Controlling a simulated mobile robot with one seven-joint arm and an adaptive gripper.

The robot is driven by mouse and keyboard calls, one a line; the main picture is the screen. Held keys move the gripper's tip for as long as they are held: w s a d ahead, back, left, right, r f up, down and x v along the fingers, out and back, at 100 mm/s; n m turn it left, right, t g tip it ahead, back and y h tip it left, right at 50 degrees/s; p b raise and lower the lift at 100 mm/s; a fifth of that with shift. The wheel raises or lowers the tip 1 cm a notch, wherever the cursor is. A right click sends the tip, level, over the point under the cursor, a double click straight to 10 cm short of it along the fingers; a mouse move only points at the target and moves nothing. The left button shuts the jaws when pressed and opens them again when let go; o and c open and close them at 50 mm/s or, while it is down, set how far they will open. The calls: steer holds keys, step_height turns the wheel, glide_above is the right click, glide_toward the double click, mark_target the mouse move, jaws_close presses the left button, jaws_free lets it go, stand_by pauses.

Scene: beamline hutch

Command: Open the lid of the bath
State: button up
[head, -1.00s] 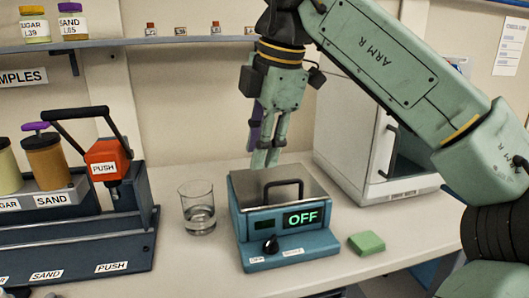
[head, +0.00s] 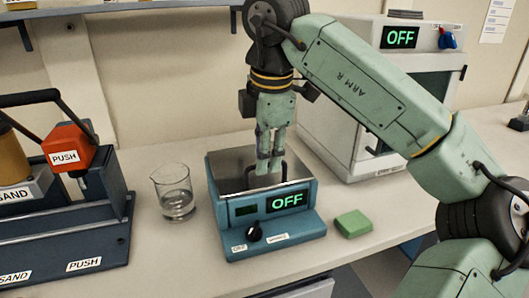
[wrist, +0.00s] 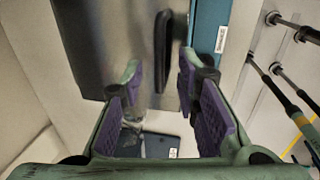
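The bath (head: 270,232) is a blue box with a green OFF display, a black knob and a metal lid (head: 228,166). The lid lies shut on top, with a dark bar handle (head: 250,178) standing up from it. My gripper (head: 264,168) points down over the lid at the handle and partly hides it. In the wrist view my gripper (wrist: 160,76) is open, with purple pads on its fingers. The handle (wrist: 163,50) shows between the two fingers, with a gap on each side; the lid (wrist: 130,30) is behind it.
A glass beaker (head: 174,192) with clear liquid stands left of the bath. A green block (head: 353,223) lies to its right. A white cabinet (head: 345,125) with an OFF display stands behind right. A dark dispenser rack (head: 75,235) is at left.

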steer(key=shift+w+f, duration=0.1)
steer(key=shift+f, duration=0.3)
steer(key=shift+c, duration=0.3)
jaws_close()
stand_by(0.4)
